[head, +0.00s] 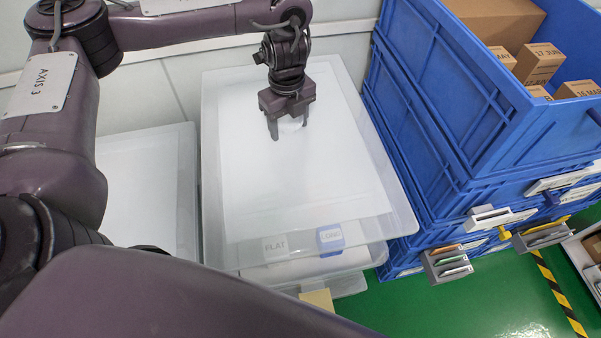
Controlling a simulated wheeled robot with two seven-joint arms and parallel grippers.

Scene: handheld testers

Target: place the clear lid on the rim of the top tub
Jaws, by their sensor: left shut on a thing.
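The clear lid (399,212) is a large see-through sheet spread over the top tub. My left gripper (289,130) points down at the far half of the lid and is shut on it, near its middle line. The translucent top tub (370,256) is under the lid, and its near wall shows below the lid's near edge. The lid's near right corner sticks out past the tub's corner. I cannot tell whether the lid touches the rim or hangs just above it. Most of the rim is hidden or blurred through the lid. My right gripper is not in view.
Another translucent tub (150,180) stands at left. Blue crates (430,130) with cartons rise close on the right. Small holders (447,265) jut from them. Green floor (460,312) lies open in front.

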